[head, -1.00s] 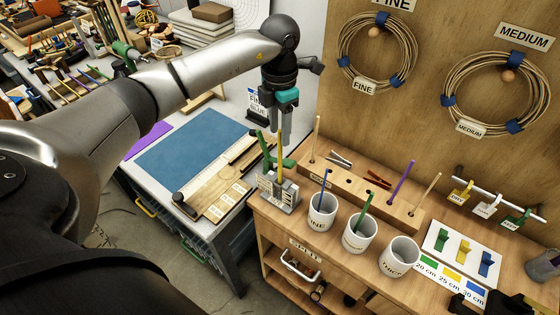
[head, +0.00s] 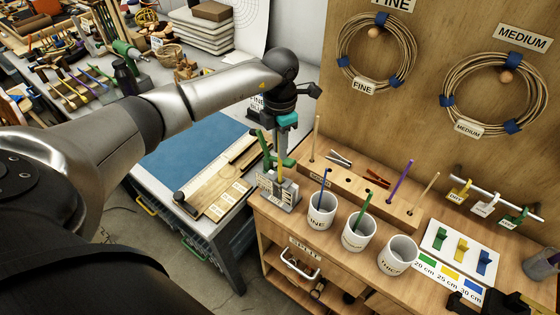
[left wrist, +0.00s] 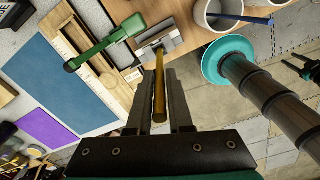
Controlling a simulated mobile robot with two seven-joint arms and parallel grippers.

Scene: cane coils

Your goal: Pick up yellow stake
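The yellow stake (head: 280,166) stands upright at a grey metal block (head: 287,194) on the left end of the wooden workbench. My left gripper (head: 280,152) is above the block, pointing down, with its fingers around the stake's upper part. In the left wrist view the stake (left wrist: 159,88) runs between the two fingers, with a visible gap on each side. The fingers are apart. The exact foot of the stake is partly hidden. Dark parts at the lower right of the head view may be my right gripper, but its fingers are not clear.
A green-handled tool (head: 268,150) stands close beside the stake. A blue mat (head: 190,148) lies on the table at left. Cane coils (head: 377,60) hang on the back board.

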